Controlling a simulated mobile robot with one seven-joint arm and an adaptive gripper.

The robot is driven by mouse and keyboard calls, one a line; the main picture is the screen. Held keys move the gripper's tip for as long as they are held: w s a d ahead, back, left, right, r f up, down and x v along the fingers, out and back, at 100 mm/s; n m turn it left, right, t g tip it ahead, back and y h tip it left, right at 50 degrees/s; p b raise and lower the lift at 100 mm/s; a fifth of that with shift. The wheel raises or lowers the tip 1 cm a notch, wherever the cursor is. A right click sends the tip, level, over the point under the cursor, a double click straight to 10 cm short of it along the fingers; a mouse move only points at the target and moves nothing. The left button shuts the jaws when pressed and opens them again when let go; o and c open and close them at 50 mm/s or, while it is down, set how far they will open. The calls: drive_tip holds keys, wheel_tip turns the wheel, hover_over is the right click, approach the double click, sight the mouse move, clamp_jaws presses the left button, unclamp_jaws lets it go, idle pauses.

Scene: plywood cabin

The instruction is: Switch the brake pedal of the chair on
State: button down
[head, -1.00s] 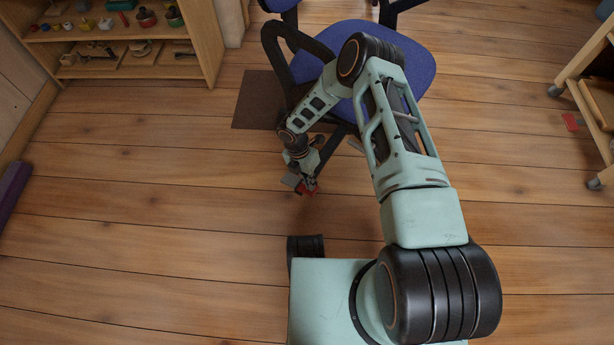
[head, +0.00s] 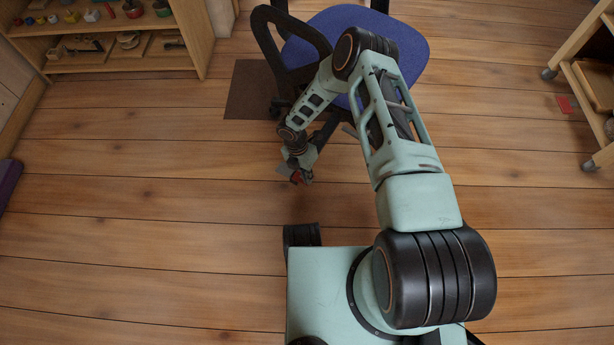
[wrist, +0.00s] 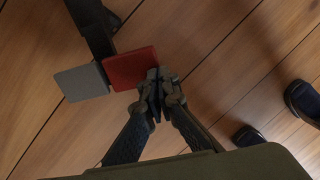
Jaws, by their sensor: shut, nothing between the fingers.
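The chair has a blue seat (head: 408,52) and a black armrest (head: 262,35), and stands beyond my arm in the head view. Low on its near side are a red pedal (wrist: 132,69) and a grey pedal (wrist: 80,82), side by side on a dark leg. The grey pedal also shows in the head view (head: 283,170), with a little of the red one beside it. My gripper (wrist: 159,82) is shut and empty, its fingertips at the right edge of the red pedal. I cannot tell whether they touch it. My arm hides part of the chair.
A wooden shelf (head: 120,61) with small items stands at the back left. A wheeled wooden cart (head: 585,85) stands at the right. A dark mat (head: 247,90) lies left of the chair. The plank floor in front of the chair is clear.

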drive_tip(key=shift+s+d+f+t+y+p, duration=0.15)
drive_tip(key=shift+t+y+p, duration=0.2)
drive_tip(key=shift+y+p, duration=0.2)
drive_tip(key=shift+s+d+f+t+y+p, duration=0.15)
drive_tip(key=shift+t+y+p, duration=0.2)
drive_tip(key=shift+y+p, duration=0.2)
drive_tip(key=shift+d+f+p, duration=0.1)
drive_tip(key=shift+f+p, duration=0.15)
drive_tip(key=shift+p, duration=0.45)
drive_tip(key=shift+s+d+f+t+y+b, duration=0.2)
drive_tip(key=shift+f+y, duration=0.1)
drive_tip(key=shift+f, duration=0.3)
drive_tip(key=shift+s+d+f+t+y+b, duration=0.1)
drive_tip(key=shift+d+f+t+y, duration=0.15)
drive_tip(key=shift+f, duration=0.35)
